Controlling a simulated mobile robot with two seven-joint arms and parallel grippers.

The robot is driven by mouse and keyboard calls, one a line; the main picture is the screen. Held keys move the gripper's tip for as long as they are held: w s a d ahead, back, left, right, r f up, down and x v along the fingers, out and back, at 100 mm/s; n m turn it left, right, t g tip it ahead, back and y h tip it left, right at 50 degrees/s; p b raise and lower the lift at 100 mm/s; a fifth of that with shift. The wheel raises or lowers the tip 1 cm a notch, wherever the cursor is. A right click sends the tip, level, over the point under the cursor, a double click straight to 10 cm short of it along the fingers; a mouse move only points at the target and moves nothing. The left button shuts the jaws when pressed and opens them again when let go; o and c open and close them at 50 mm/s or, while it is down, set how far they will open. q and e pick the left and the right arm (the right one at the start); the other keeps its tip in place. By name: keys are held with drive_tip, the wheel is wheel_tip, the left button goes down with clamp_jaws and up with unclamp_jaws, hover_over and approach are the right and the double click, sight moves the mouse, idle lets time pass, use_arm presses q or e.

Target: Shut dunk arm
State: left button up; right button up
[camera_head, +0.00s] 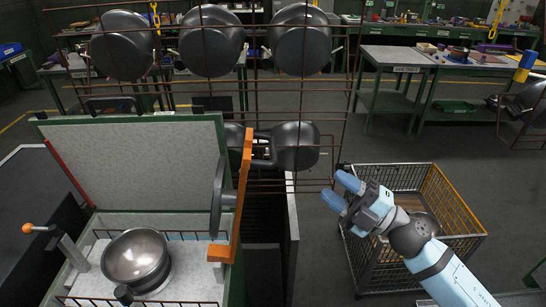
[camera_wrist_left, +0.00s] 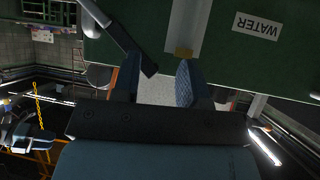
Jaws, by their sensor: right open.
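A green tank (camera_head: 232,285) stands at the left with its lid (camera_head: 140,170) raised. My left gripper (camera_wrist_left: 158,72) shows only in the left wrist view, fingers apart. A dark bar (camera_wrist_left: 122,38) reaches toward the gap between them; I cannot tell whether it touches. A green panel labelled WATER (camera_wrist_left: 255,25) is beyond. My right gripper (camera_head: 341,190) is open and empty, above a wire cart, well right of the orange arm.
A dark metal pot (camera_head: 136,258) sits in the tank's basket. A lever with an orange knob (camera_head: 28,228) is at the tank's left. A wire rack (camera_head: 302,110) with hanging pots stands behind. The wire cart (camera_head: 460,205) is at the right. Floor shows between rack and workbenches.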

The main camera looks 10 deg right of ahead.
sight(273, 146)
drive_tip(key=w+a+r+p, duration=0.1)
drive_tip(key=w+a+r, duration=0.1)
drive_tip(key=a, duration=0.1)
drive_tip(key=w+a+r+n+g+p, duration=0.1)
drive_tip(key=w+a+r+p, duration=0.1)
drive_tip(key=a, duration=0.2)
drive_tip(key=w+a+r+n+p, duration=0.1)
drive_tip(key=w+a+r, duration=0.1)
drive_tip(key=a, duration=0.2)
drive_tip(key=shift+w+g+y, duration=0.3)
drive_tip(key=shift+g+y, duration=0.1)
drive_tip(key=shift+w+a, duration=0.1)
drive_tip(key=shift+a, duration=0.1)
clamp_jaws()
